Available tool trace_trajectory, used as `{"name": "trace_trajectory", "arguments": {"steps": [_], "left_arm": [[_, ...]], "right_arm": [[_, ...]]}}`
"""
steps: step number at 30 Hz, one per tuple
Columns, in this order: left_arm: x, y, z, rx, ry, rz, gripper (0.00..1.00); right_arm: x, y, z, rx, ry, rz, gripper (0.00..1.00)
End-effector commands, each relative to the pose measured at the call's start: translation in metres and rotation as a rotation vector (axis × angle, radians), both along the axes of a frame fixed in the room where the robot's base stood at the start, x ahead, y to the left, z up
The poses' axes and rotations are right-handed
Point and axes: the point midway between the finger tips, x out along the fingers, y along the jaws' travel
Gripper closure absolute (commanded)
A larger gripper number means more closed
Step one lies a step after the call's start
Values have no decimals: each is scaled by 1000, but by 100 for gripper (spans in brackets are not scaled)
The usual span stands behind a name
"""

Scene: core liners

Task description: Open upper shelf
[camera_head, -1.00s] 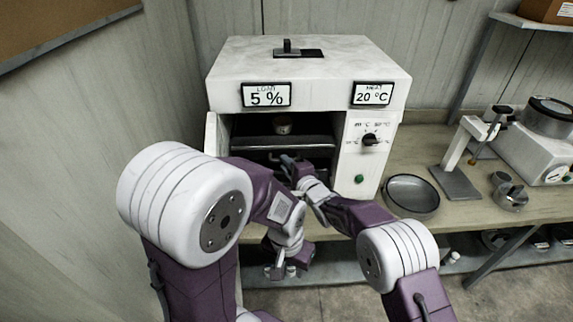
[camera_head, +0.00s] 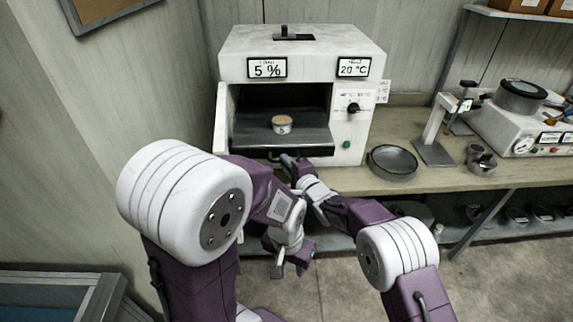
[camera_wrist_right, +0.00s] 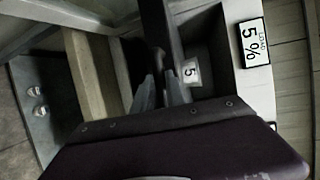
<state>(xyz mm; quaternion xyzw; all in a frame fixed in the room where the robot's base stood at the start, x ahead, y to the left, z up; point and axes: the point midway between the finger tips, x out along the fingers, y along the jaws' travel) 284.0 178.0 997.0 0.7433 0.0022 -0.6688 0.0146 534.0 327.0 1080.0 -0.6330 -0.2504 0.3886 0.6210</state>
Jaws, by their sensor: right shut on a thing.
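The white oven (camera_head: 300,60) stands open on the bench.
The oven door (camera_head: 220,120) stands open at the left. A round metal pan (camera_head: 392,161) sits right of the oven on the bench (camera_head: 425,178). A stand (camera_head: 436,130) and a white device (camera_head: 515,120) are farther right. A wall closes off the left.

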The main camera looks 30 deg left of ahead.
Motion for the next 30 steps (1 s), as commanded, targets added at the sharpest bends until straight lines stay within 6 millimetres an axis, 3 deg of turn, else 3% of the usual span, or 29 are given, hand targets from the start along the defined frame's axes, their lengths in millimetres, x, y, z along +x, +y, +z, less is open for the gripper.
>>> {"name": "trace_trajectory", "arguments": {"steps": [7, 8, 10, 22, 30], "left_arm": [[0, 0, 0, 0, 0, 0, 64], [0, 0, 0, 0, 0, 0, 64], [0, 0, 0, 0, 0, 0, 64], [0, 0, -2, 0, 0, 0, 64], [0, 0, -13, 0, 0, 0, 64]], "right_arm": [[0, 0, 1, 2, -1, 0, 100], [0, 0, 1, 2, -1, 0, 81], [0, 0, 1, 2, -1, 0, 62], [-3, -4, 1, 2, 0, 0, 62], [-28, -40, 8, 1, -1, -1, 62]]}}
